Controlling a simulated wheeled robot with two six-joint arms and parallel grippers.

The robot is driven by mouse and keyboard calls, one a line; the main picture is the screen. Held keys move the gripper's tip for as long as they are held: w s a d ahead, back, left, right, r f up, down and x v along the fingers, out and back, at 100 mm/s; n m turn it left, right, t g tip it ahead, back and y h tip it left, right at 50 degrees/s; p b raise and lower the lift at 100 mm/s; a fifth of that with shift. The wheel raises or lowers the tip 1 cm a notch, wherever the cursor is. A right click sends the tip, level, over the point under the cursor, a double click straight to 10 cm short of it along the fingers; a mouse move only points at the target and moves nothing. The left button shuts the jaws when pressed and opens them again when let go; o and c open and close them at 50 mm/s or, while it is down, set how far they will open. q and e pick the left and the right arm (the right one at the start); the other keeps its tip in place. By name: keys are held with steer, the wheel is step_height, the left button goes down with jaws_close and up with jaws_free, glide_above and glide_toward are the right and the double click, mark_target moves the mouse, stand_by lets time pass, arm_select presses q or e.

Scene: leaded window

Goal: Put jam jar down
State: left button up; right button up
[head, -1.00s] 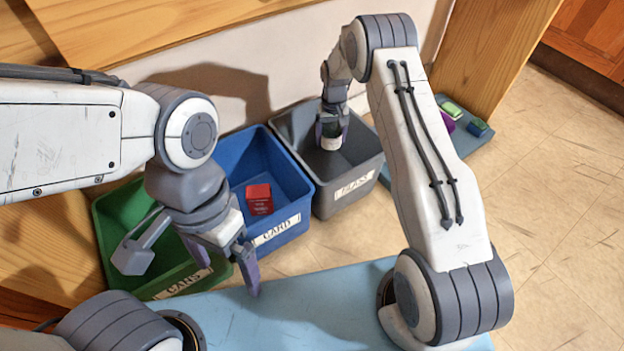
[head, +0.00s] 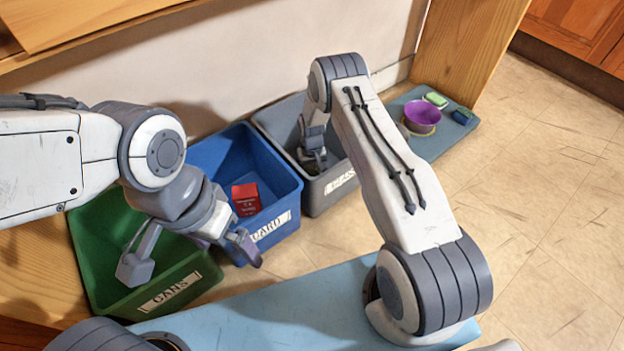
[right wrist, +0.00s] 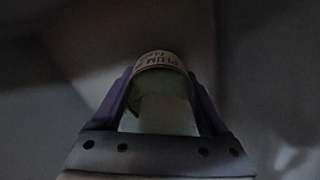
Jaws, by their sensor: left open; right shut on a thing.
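My right gripper (head: 312,158) is down inside the grey bin (head: 325,200), whose front label reads as GLASS though my arm partly covers it. In the right wrist view its fingers (right wrist: 160,78) are shut on a pale, see-through jam jar (right wrist: 160,112) with a label reading PLUM. The surroundings there are dark grey, and I cannot tell whether the jar touches the bin's floor. In the head view the jar is hidden by the gripper. My left gripper (head: 230,250) is open and empty, over the front of the green and blue bins.
The blue CARD bin (head: 285,205) holds a red box (head: 246,199). The green CANS bin (head: 95,262) stands to its left. A purple bowl (head: 422,114), a green-and-white block (head: 436,99) and a dark blue one (head: 462,116) are on a blue-grey surface at right.

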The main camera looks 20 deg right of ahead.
steer(key=shift+f, duration=0.5)
steer(key=shift+r, duration=0.15)
steer(key=shift+f, duration=0.25)
steer(key=o, duration=1.4)
arm_select(q)
steer(key=shift+f, duration=0.4)
steer(key=shift+r, duration=0.1)
arm_select(e)
steer(key=shift+r, duration=0.2)
arm_select(q)
step_height(320, 180, up, 8)
steer(key=p, duration=0.8)
arm_select(e)
step_height(320, 180, up, 12)
arm_select(q)
steer(key=shift+f, duration=0.2)
arm_select(e)
steer(key=shift+f, duration=0.1)
